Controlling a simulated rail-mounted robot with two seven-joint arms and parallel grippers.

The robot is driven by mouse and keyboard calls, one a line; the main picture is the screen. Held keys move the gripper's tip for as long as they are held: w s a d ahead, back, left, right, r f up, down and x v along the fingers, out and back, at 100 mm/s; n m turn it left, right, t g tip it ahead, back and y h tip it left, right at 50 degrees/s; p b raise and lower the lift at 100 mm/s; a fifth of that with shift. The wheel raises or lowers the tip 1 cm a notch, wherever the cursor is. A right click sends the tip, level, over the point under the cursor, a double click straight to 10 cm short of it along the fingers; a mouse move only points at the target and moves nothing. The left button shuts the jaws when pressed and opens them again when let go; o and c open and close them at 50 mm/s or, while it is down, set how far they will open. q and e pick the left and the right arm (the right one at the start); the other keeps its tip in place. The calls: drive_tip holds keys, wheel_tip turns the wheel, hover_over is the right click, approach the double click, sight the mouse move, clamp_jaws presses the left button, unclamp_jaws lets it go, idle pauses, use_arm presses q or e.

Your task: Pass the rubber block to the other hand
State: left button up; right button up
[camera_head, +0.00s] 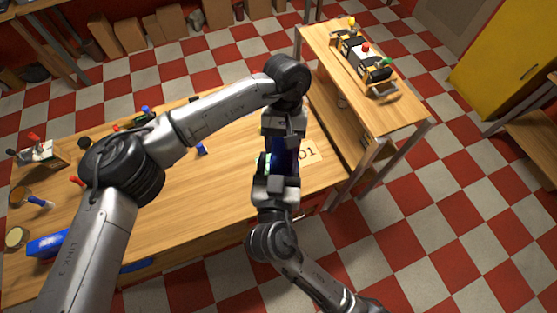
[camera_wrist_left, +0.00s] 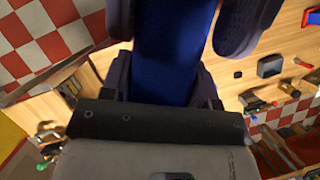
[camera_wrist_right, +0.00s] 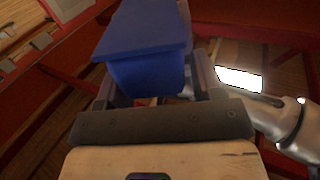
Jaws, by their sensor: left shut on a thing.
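The rubber block is a long dark blue bar (camera_head: 287,153), held in the air between my two grippers. My left gripper (camera_head: 280,140) is shut on one end of it; its fingers press both sides in the left wrist view (camera_wrist_left: 165,85). My right gripper (camera_head: 275,175) faces it from the near side. Its dark fingers stand on either side of the block's other end, with a gap visible beside the block in the left wrist view. The block also fills the middle of the right wrist view (camera_wrist_right: 148,70). The grippers partly hide it in the head view.
Below lies a wooden workbench (camera_head: 225,185) with tools, small parts and a blue box (camera_head: 47,244) toward its left. A wooden side table (camera_head: 400,110) at the upper right bears a device (camera_head: 362,58). A yellow cabinet (camera_head: 510,50) stands at the far right. The checkered floor is open.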

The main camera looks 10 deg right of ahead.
use_arm(q)
drive_tip(key=shift+d, duration=0.15)
use_arm(e)
drive_tip(key=shift+a, duration=0.15)
drive_tip(key=c, duration=0.5)
use_arm(q)
drive_tip(key=o, duration=1)
use_arm(e)
drive_tip(key=shift+c, duration=0.4)
use_arm(q)
drive_tip(key=shift+r, duration=0.1)
